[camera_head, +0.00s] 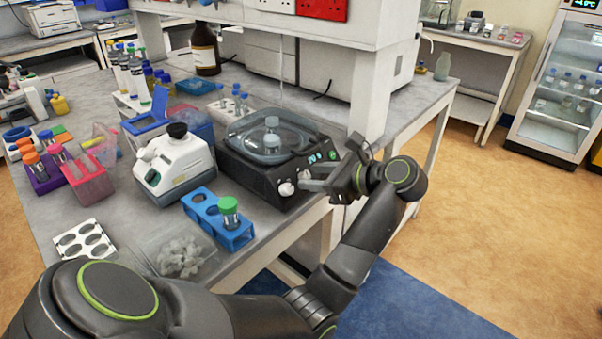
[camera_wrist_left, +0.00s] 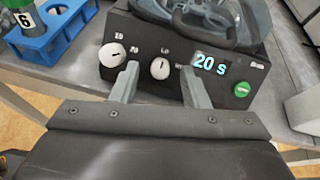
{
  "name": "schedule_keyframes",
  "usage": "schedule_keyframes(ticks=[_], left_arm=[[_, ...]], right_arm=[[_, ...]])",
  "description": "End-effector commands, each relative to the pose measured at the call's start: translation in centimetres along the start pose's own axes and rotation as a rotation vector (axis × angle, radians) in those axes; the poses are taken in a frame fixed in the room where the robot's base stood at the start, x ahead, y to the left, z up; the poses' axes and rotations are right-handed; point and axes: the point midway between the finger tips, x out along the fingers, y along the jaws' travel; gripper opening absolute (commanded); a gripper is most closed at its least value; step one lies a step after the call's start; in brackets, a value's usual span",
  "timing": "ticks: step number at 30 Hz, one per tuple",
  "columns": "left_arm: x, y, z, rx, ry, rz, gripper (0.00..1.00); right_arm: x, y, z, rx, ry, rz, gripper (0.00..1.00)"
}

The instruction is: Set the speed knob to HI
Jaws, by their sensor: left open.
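A black bench device (camera_head: 268,165) with a clear lid stands at the table's front edge. In the left wrist view its front panel (camera_wrist_left: 215,88) carries two white knobs, a display reading "20 s" and a green button. The middle knob (camera_wrist_left: 160,68), with "LO" printed above it, lies between my left fingers. The other knob (camera_wrist_left: 112,55) is to the left, outside the fingers. Which is the speed knob is not clearly readable. My left gripper (camera_head: 312,173) is open at the panel and also shows in the left wrist view (camera_wrist_left: 159,76). Finger contact cannot be told. My right gripper is out of view.
A blue rack (camera_head: 216,222) with a green-capped tube and a white instrument (camera_head: 173,165) stand left of the device. A clear tray (camera_head: 180,254) lies by the front edge. A white post (camera_head: 370,95) rises behind my gripper. Open floor lies to the right.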

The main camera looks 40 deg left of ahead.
Motion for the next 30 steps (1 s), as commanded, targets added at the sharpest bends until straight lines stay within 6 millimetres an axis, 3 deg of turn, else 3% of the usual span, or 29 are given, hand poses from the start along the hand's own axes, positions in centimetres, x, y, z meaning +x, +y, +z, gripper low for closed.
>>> schedule_keyframes(ticks=[13,22,30], left_arm=[[0.63,-0.08,-0.25,-0.001,0.0,0.0,0.41],[0.62,-0.07,-0.24,-0.001,0.0,0.0,0.02],[0.61,-0.05,-0.23,0.018,0.0,-0.005,0.0]], right_arm=[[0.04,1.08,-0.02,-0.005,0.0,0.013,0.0],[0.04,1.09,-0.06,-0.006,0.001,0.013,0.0],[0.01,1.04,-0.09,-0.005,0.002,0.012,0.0]])
